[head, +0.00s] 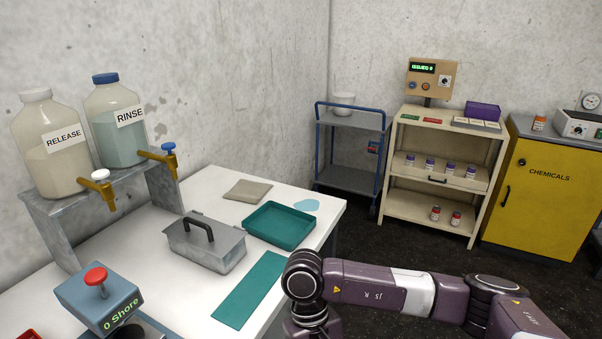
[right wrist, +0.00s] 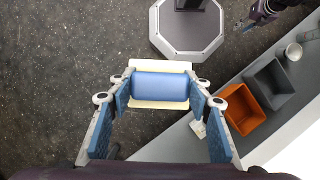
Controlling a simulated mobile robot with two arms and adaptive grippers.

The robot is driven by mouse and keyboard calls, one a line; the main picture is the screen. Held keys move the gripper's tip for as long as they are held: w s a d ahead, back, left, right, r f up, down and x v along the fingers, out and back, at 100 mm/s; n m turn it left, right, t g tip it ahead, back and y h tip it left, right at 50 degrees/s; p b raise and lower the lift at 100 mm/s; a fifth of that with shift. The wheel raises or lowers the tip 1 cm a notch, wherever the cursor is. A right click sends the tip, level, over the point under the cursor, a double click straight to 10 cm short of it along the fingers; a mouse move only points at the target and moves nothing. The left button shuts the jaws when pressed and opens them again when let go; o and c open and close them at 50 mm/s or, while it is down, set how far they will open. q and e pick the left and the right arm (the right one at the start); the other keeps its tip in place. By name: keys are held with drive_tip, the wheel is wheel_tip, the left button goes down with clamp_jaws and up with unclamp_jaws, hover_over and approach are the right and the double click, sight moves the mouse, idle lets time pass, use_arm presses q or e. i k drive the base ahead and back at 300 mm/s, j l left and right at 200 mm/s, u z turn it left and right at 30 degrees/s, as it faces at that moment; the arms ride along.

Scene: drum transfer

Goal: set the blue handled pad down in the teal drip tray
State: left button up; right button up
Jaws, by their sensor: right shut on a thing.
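The blue handled pad, with a blue rounded handle (right wrist: 160,86) over a cream block (right wrist: 160,66), is in the right wrist view. My right gripper (right wrist: 161,91) is shut on its handle, over the dark floor and the edge of a counter. The teal drip tray (head: 280,226) lies empty on the white table in the head view. My right arm crosses the lower right there; its gripper and the pad are out of that frame. At the top right of the right wrist view, part of my left arm shows, with its gripper (right wrist: 243,22) too small to read.
Beside the tray are a grey lidded box (head: 206,245), a flat teal mat (head: 250,289), a beige cloth (head: 248,190) and a pale blue puddle (head: 306,205). Two tapped bottles stand at left. An orange bin (right wrist: 246,115) and a grey bin (right wrist: 274,84) sit on the counter.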

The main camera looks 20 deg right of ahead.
sight(280, 227)
drive_tip(key=i+l, duration=0.15)
drive_tip(key=l, duration=0.35)
drive_tip(key=i+l, duration=0.2)
drive_tip(key=l, duration=0.3)
drive_tip(key=i+l, duration=0.15)
drive_tip(key=l, duration=0.35)
drive_tip(key=i+l, duration=0.2)
drive_tip(key=l, duration=0.3)
drive_tip(key=i+l+u, duration=0.1)
drive_tip(key=l, duration=0.4)
drive_tip(key=i+l, duration=0.2)
drive_tip(key=l, duration=0.35)
drive_tip(key=i+l, duration=0.2)
drive_tip(key=l, duration=0.3)
drive_tip(key=i+l, duration=0.15)
drive_tip(key=l, duration=0.35)
